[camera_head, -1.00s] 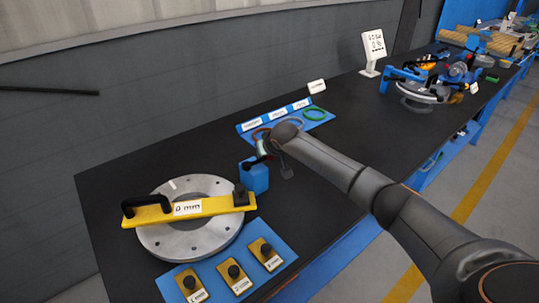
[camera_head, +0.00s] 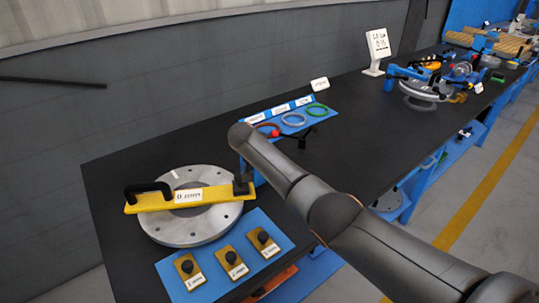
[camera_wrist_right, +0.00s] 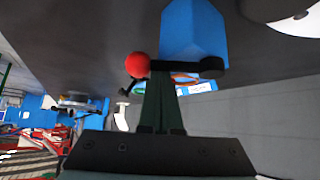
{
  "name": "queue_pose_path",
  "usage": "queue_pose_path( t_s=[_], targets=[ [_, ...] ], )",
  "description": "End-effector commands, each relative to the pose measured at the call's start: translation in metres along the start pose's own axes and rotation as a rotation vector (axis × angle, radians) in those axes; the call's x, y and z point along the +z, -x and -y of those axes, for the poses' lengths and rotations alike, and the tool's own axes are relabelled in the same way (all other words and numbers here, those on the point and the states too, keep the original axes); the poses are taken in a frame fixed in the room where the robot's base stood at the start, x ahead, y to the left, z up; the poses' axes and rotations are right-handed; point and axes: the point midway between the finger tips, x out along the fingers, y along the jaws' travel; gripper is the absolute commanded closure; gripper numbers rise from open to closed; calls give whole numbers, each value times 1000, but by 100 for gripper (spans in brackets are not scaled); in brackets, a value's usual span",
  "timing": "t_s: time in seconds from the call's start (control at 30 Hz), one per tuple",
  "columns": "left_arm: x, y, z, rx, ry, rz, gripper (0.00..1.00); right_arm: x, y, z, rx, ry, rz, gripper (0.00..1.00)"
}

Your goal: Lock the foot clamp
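The foot clamp shows in the right wrist view as a blue block (camera_wrist_right: 194,35) with a black lever bar (camera_wrist_right: 180,66) that ends in a red ball (camera_wrist_right: 138,65). The bar lies across the lower face of the block. My right gripper (camera_wrist_right: 162,78) has its two dark fingers close together with nothing visible between them. The fingertips are right at the bar; I cannot tell whether they touch it. In the head view the blue block (camera_head: 257,179) is mostly hidden behind my right arm, and the red ball (camera_head: 275,133) shows above the arm. My left gripper is out of view.
A grey flange ring (camera_head: 185,231) with a yellow bar (camera_head: 160,201) across it lies at left. A blue mat (camera_head: 222,268) with several knobbed plates lies in front. Coloured rings lie on a blue tray (camera_head: 240,140) behind. The middle of the black table (camera_head: 350,115) is clear.

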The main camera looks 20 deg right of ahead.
Motion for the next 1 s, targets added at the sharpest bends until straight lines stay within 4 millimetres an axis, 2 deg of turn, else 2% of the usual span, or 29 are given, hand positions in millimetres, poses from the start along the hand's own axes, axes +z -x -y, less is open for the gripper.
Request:
queue_pose_path(
  t_s=[0.1, 0.4, 1.0],
  targets=[
    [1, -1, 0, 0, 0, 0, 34, 6, 3, 0, 49, -52, 5, 100],
    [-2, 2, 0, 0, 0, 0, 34, 11, 10, 1, 43, -48, 4, 100],
    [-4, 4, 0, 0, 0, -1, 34, 13, 13, 2, 41, -48, 2, 100]
  ],
)
